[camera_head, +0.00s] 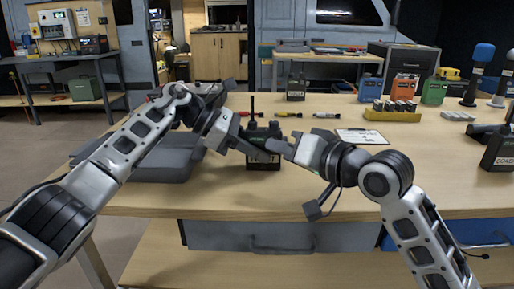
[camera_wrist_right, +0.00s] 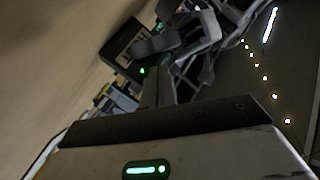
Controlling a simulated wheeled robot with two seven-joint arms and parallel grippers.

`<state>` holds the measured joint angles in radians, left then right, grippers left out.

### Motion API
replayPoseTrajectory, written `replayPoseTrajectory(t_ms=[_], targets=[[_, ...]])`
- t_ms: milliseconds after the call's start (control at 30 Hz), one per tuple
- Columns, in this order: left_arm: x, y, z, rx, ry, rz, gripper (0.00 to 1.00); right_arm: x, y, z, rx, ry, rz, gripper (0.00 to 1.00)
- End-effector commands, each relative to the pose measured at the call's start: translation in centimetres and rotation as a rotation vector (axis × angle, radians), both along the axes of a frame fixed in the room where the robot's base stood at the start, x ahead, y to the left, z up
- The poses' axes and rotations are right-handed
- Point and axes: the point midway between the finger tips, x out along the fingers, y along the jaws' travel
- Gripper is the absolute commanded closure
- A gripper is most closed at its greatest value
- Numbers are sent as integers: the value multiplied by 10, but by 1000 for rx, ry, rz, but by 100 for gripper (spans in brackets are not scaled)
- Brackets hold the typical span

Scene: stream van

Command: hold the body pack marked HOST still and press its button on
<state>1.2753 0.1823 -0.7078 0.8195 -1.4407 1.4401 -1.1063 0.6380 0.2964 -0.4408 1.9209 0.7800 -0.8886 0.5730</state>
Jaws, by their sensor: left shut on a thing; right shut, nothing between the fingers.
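A dark body pack (camera_head: 263,162) with a short upright antenna stands near the front middle of the table. The grippers cover much of its face, and I cannot read its label in the head view. My left gripper (camera_head: 246,143) is shut on the pack from the left. My right gripper (camera_head: 270,146) is shut and empty, its tips at the pack's front; whether they touch it I cannot tell. The right wrist view shows the dark pack (camera_wrist_right: 122,45) tilted in the picture, with pale lettering and a small green light beside the closed fingers. The button is hidden.
A grey case (camera_head: 160,160) lies left of the pack. Behind are screwdriver-like tools (camera_head: 288,114), a clipboard (camera_head: 362,136) and a yellow tray (camera_head: 392,115). Another dark pack (camera_head: 296,88) stands farther back, and one marked like COHOST (camera_head: 499,150) is at the right edge.

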Motion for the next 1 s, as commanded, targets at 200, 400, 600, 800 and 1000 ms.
replayPoseTrajectory(t_ms=[200,400,600,800,1000], targets=[[0,0,0,0,0,0,94,-7,0,0,-1,0,-1,100],[0,0,0,0,0,0,94,-7,0,0,-1,0,-1,100],[0,0,0,0,0,0,94,-22,0,-1,-2,-1,1,100],[0,0,0,0,0,0,94,-42,0,-1,-1,0,1,100],[0,0,0,0,0,0,94,-61,0,0,-1,1,1,100]])
